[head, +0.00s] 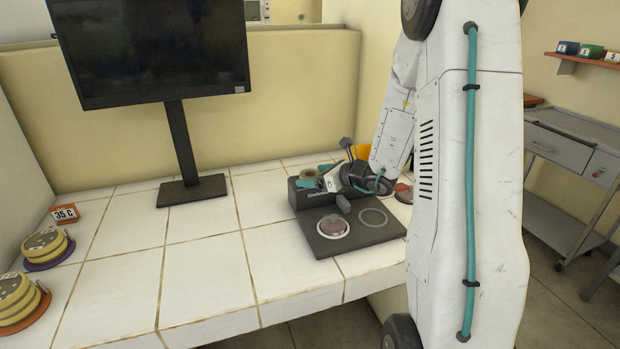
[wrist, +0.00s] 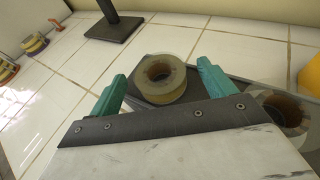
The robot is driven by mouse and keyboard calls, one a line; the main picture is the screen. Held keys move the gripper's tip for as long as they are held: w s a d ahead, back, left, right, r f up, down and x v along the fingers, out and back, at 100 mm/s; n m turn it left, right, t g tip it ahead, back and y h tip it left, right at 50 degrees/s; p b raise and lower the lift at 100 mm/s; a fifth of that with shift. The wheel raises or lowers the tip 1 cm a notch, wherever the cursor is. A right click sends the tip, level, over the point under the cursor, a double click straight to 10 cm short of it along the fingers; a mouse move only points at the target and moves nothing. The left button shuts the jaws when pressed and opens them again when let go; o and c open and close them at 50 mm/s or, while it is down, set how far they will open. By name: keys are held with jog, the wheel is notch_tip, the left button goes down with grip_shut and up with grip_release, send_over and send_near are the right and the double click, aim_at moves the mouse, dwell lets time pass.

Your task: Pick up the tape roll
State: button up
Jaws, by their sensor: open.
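The tape roll (wrist: 164,79) is a tan-olive ring with a brown core. In the wrist view it lies on a dark grey surface, framed between the fingertips of my gripper (wrist: 160,72). My gripper is open and empty, with teal fingers to the left and right of the roll and a visible gap on each side. I cannot tell how far the fingertips are above it. In the head view the tape roll (head: 308,174) shows small at the back of a dark device (head: 350,246), partly hidden by my gripper (head: 316,177).
A monitor (head: 183,145) stands behind, left. White tiles between are clear. An orange object (wrist: 309,76) is right.

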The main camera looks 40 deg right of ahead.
jog(key=shift+w+a+f, duration=0.1)
jog(key=shift+w+f, duration=0.05)
jog(key=shift+w, duration=0.1)
jog(key=c, duration=1.1)
